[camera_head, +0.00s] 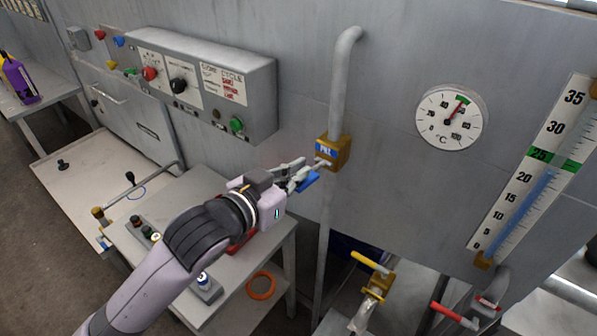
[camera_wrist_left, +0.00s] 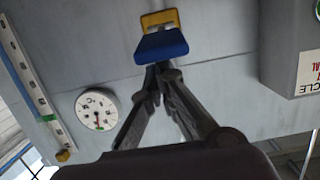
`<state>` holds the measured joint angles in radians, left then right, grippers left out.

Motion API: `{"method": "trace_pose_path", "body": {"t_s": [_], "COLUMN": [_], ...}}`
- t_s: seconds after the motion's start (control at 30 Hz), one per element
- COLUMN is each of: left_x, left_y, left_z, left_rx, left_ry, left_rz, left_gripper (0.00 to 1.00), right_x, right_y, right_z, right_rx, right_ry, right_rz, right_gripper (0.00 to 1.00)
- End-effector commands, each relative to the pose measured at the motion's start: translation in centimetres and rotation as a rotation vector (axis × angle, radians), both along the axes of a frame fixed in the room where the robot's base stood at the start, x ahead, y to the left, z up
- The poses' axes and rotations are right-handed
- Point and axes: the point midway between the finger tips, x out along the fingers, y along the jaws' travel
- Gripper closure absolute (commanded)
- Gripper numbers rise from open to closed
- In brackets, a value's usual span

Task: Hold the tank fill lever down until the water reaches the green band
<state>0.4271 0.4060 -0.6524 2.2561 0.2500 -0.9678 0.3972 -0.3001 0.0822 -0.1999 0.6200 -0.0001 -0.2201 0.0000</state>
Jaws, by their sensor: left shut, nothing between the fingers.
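The fill lever has a blue handle (camera_head: 309,181) on a brass valve block (camera_head: 341,153) on the grey pipe. In the left wrist view, the blue handle (camera_wrist_left: 160,46) sits against the yellow block (camera_wrist_left: 158,18). My left gripper (camera_head: 303,174) is shut and empty, its fingertips (camera_wrist_left: 158,68) at the handle's edge; contact looks likely but is not certain. The tank level scale (camera_head: 520,185) has a blue water column (camera_head: 530,198) whose top is just under the green band (camera_head: 541,155) at 25. My right gripper is not in view.
A round dial (camera_head: 449,118) is on the wall between the pipe (camera_head: 340,85) and the scale. A control box (camera_head: 205,85) is to the left. Below are a yellow-handled valve (camera_head: 370,263), a red-handled valve (camera_head: 453,315) and an orange ring (camera_head: 261,286) on a low shelf.

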Motion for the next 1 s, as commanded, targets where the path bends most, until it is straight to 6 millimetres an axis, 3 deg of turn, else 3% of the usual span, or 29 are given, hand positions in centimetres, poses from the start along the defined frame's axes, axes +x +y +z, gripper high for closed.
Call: {"method": "trace_pose_path", "body": {"t_s": [0.47,0.7,1.0], "left_x": [0.1,-0.1,-0.2], "left_y": [0.0,0.1,0.2], "left_z": [-1.9,-3.9,-4.6], "left_rx": [-0.023,-0.096,-0.101], "left_ry": [-0.03,-0.126,-0.136], "left_rz": [0.0,0.001,0.0], "left_gripper": [1.0,1.0,1.0], "right_x": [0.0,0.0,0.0], "right_y": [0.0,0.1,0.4], "right_z": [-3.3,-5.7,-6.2], "right_rx": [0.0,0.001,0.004], "right_ry": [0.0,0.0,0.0], "right_rz": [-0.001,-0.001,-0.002], "right_gripper": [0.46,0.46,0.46]}}
